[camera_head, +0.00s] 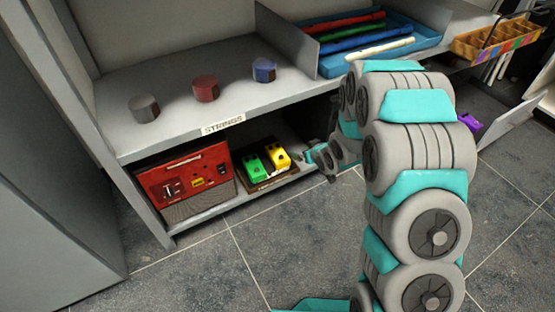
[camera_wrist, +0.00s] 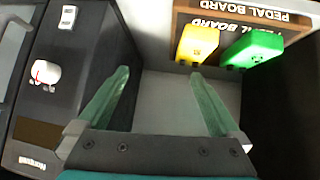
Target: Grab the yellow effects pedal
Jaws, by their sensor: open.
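The yellow effects pedal (camera_head: 278,158) sits on a brown pedal board (camera_head: 268,181) on the lower shelf, right of a green pedal (camera_head: 254,167). In the wrist view the yellow pedal (camera_wrist: 197,45) is at upper middle, left of the green pedal (camera_wrist: 252,46). My gripper (camera_head: 316,155) is just right of the board in the head view. In the wrist view my gripper (camera_wrist: 158,72) is open, its two pale green fingers spread with nothing between them. The yellow pedal lies beyond the right fingertip, and I see a gap between them.
A red amplifier box (camera_head: 186,183) stands left on the lower shelf. A dark device (camera_wrist: 75,70) is close left of my fingers in the wrist view. The upper shelf (camera_head: 180,77) overhangs the pedals and holds several small cylinders. A blue tray (camera_head: 340,68) of coloured tubes is at upper right.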

